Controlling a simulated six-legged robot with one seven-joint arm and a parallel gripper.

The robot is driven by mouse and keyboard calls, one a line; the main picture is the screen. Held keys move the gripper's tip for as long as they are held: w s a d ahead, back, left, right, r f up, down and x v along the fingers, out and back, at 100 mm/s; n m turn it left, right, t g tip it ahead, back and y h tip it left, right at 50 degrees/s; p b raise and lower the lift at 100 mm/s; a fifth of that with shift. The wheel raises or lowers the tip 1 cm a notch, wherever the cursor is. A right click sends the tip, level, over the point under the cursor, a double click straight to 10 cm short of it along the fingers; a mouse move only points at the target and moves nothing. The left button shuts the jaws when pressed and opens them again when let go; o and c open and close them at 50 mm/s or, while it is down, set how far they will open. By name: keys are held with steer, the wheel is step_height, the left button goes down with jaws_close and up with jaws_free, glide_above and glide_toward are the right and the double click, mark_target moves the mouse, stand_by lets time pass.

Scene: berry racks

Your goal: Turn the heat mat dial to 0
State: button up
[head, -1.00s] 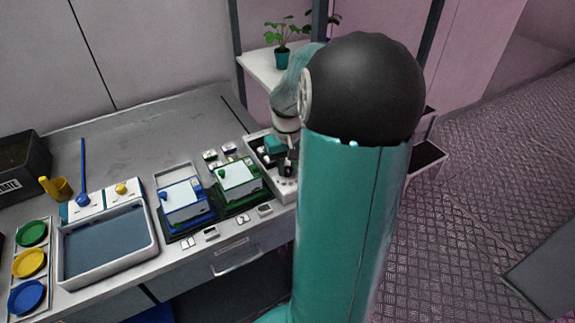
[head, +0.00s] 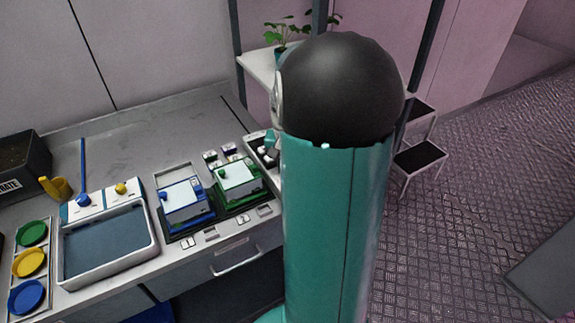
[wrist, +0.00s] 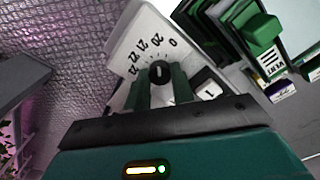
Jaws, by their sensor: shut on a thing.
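The heat mat dial (wrist: 159,67) is a small black knob with a pale mark on a white panel (wrist: 125,38). Numbers run in an arc around it, with 0 at the right end and figures in the twenties to its left. The mark points roughly up in the wrist view, between the 0 and the low twenties; I cannot tell exactly where. My gripper (wrist: 160,78) is shut on the dial, one green finger on each side. In the head view my own arm hides the gripper and the dial.
A white switch (wrist: 209,90) sits right of the dial. A green box (wrist: 262,32) stands at upper right.

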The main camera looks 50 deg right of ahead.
steer(key=m, duration=0.5)
steer(key=shift+m, duration=0.4)
stand_by(0.3)
steer(key=o, duration=1)
step_height(320, 180, up, 14)
